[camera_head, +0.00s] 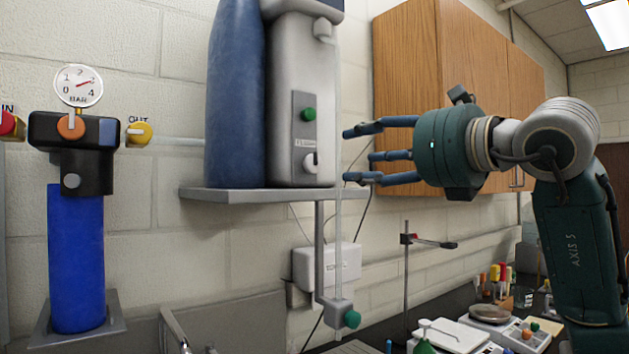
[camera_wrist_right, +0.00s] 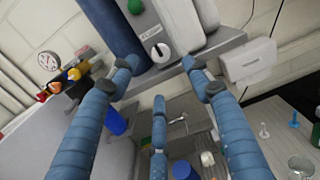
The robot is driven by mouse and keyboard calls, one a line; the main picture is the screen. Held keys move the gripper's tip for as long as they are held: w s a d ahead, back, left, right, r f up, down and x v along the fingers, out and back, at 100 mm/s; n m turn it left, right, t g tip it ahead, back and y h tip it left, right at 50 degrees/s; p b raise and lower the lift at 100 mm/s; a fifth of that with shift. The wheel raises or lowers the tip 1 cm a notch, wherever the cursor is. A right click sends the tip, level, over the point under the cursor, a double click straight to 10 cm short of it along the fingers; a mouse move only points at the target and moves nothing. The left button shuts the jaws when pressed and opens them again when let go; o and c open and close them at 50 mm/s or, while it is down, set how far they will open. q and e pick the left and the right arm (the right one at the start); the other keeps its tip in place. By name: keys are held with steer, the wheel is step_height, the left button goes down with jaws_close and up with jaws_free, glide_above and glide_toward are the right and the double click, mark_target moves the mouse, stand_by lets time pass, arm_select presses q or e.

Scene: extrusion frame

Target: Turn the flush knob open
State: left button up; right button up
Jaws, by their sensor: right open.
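A grey panel (camera_head: 299,132) on the front of the white water unit (camera_head: 290,60) carries a green button (camera_head: 308,114) and, below a small unreadable label, a white rotary knob (camera_head: 311,162). In the right wrist view the white knob (camera_wrist_right: 158,53) shows a dark marker line and stands beyond the fingers, between the two upper fingertips. I cannot read which control is marked flush. My right gripper (camera_head: 352,156) is open and empty, its three fingers spread and pointing left at the panel, just right of the unit and apart from the knob. My left gripper is out of view.
A grey shelf (camera_head: 255,195) holds the unit and a dark blue cylinder (camera_head: 236,95). A blue filter (camera_head: 76,260) with a pressure gauge (camera_head: 78,86) is at left. A wooden cabinet (camera_head: 405,60) hangs behind my gripper. A thin tube runs down to a green-knobbed valve (camera_head: 351,319).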

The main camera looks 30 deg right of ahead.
mark_target(315, 164)
steer(key=w+p, duration=0.1)
steer(key=w, duration=0.3)
steer(key=w+p, duration=0.1)
steer(key=w, duration=0.3)
steer(key=w+a+p, duration=0.1)
steer(key=w, duration=0.2)
steer(key=shift+w+f, duration=0.3)
steer(key=shift+w, duration=0.1)
steer(key=shift+s, duration=0.15)
steer(key=c, duration=1.2)
